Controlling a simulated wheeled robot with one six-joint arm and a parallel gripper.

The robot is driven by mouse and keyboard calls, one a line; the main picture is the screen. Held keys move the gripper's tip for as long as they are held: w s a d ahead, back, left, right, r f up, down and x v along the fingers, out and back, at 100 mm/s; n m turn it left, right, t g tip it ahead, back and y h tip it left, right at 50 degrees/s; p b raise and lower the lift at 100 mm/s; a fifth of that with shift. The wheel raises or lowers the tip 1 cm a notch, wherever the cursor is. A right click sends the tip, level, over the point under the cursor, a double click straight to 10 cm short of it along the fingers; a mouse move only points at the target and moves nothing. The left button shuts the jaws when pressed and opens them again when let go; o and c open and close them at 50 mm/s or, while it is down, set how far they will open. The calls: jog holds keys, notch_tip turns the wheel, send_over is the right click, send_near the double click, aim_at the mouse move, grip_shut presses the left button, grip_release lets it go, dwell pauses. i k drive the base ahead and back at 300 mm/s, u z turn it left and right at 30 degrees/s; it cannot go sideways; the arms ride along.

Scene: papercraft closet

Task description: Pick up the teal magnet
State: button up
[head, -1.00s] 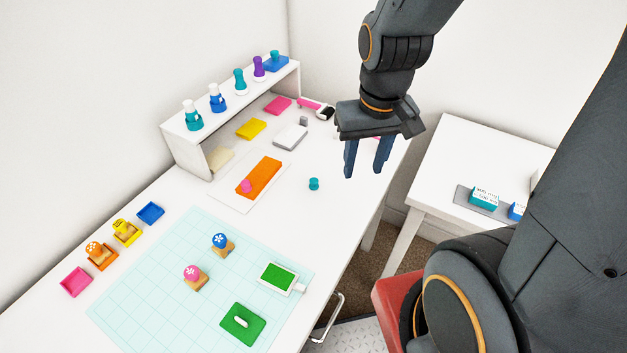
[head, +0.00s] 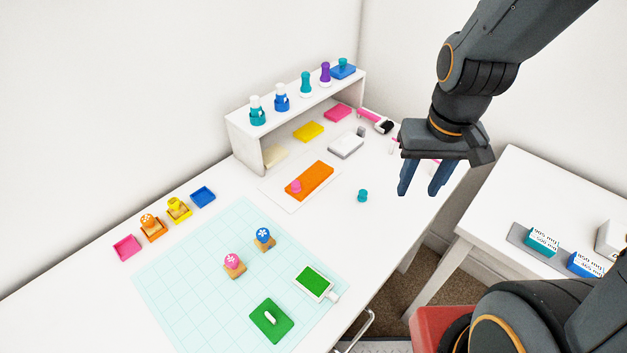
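The teal magnet (head: 362,195) is a small knob-shaped piece standing on the white desk, right of the orange block. My gripper (head: 419,191) hangs above the desk's right edge, to the right of the magnet and apart from it. Its two blue fingers point down with a gap between them, and nothing is held.
A pink knob (head: 296,186) sits on the orange block (head: 318,175). A grey-white block (head: 346,145) lies behind. The white shelf (head: 245,143) holds several bottles and stamps. Stamps and green pads lie on the cutting mat (head: 190,290). A side table (head: 530,190) stands right.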

aim_at(362, 197)
jog(key=u, duration=1.05)
jog(key=k, duration=0.4)
jog(key=z, duration=0.1)
